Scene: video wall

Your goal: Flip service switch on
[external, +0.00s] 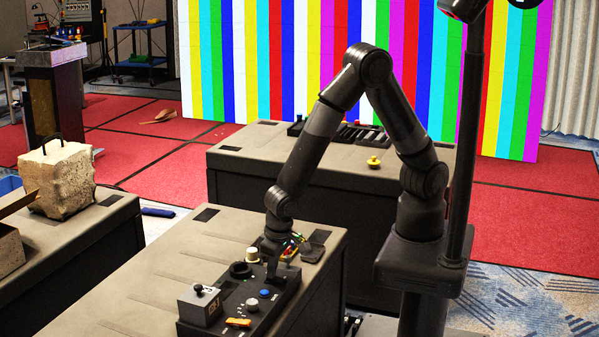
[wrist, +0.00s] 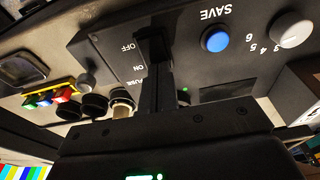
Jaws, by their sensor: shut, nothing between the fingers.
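The black control panel (external: 222,331) lies on the near grey case. In the wrist view its face (wrist: 107,38) appears upside down, with OFF and ON labels beside my gripper (wrist: 154,40). My gripper is shut and empty, its fingertips low over the panel at these labels. In the external view my gripper (external: 284,274) points down at the panel's far right part. The switch between the labels is hidden behind the fingers, so its position and any contact cannot be told. A small green light (wrist: 185,90) shows beside the fingers.
A blue SAVE button (wrist: 216,39) and a numbered grey knob (wrist: 291,30) are close by. A grey box with a black knob (external: 200,306) and an orange piece (external: 238,322) sit on the panel's near part. Small coloured items (wrist: 53,98) lie beyond. The case top (external: 140,275) is clear at left.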

